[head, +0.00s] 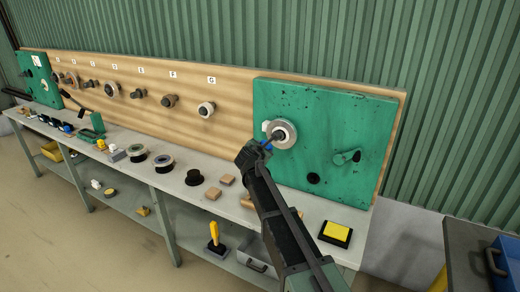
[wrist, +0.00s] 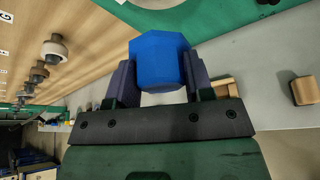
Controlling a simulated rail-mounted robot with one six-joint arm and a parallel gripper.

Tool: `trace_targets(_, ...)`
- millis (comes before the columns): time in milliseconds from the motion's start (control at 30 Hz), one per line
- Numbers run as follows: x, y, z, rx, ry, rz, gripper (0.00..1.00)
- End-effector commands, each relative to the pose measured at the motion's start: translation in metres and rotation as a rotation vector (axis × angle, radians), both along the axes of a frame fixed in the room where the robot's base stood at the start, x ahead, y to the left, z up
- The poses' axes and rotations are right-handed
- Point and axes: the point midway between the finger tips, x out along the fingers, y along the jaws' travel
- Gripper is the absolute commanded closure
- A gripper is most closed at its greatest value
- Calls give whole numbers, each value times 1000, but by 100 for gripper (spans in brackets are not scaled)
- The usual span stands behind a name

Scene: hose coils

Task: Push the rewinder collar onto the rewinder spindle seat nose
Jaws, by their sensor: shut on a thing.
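My gripper (head: 262,147) is raised in front of the large green panel (head: 315,100) at the right end of the board. In the wrist view, my gripper (wrist: 158,85) is shut on a blue faceted block (wrist: 157,60), which I take to be the rewinder collar. The block sits between the two dark fingers. Just beyond is a pale round disc with a dark centre (head: 287,129) on the panel, probably the spindle seat. Its nose is mostly hidden, and I cannot tell whether the collar touches it.
A green crank lever (head: 346,157) and a black knob (head: 313,178) are on the panel. Lettered pegs with rollers (head: 206,109) line the wooden board. The bench holds spools (head: 194,177), wooden blocks (head: 227,180) and a yellow-topped black pad (head: 336,233).

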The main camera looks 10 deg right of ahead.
Motion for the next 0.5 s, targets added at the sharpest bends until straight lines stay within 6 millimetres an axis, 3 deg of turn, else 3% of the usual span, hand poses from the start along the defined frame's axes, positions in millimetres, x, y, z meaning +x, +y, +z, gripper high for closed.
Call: trace_targets(500, 9, -6, 0, -2, 2, -1, 100)
